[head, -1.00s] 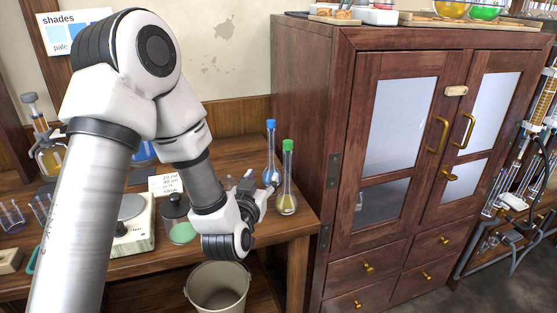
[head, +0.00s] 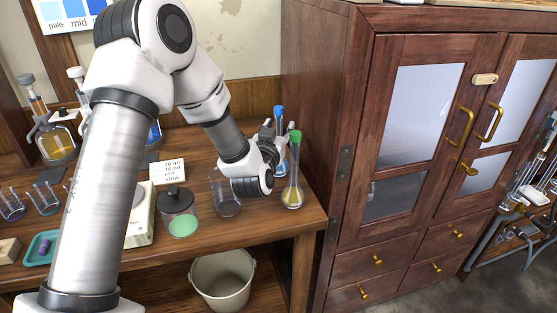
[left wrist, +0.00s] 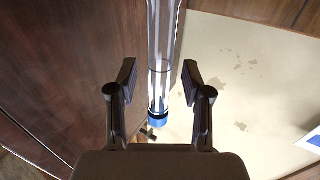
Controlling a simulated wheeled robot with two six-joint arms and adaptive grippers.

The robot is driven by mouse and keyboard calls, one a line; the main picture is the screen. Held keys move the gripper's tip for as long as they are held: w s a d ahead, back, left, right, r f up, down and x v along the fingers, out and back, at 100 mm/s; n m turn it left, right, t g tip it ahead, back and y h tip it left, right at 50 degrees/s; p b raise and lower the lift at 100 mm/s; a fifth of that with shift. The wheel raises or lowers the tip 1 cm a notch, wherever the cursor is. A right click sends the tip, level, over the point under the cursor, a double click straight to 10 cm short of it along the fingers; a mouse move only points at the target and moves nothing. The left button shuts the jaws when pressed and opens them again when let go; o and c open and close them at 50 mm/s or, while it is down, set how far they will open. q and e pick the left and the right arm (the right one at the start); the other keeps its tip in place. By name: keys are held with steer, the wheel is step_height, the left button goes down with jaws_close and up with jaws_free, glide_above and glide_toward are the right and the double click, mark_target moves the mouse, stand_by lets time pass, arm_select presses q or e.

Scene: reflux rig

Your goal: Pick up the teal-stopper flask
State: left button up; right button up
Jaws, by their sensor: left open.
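Two long-necked flasks stand at the right end of the wooden bench. One flask has a blue stopper (head: 279,112), and my left gripper (head: 272,140) partly hides its neck and body. The other flask (head: 292,193) has a green stopper and yellow liquid and stands just in front of it. No stopper looks clearly teal. In the left wrist view the open gripper (left wrist: 160,98) has a clear neck with a blue stopper (left wrist: 157,117) between its two fingers, with gaps on both sides. My right gripper is out of view.
The dark wooden cabinet (head: 345,100) rises close on the right of the flasks. An empty glass beaker (head: 226,195) and a dark-lidded jar (head: 180,215) stand left of the gripper. A bucket (head: 222,280) sits below the bench.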

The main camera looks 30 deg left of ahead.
arm_select(q)
jaws_close()
steer(key=shift+r, duration=0.1)
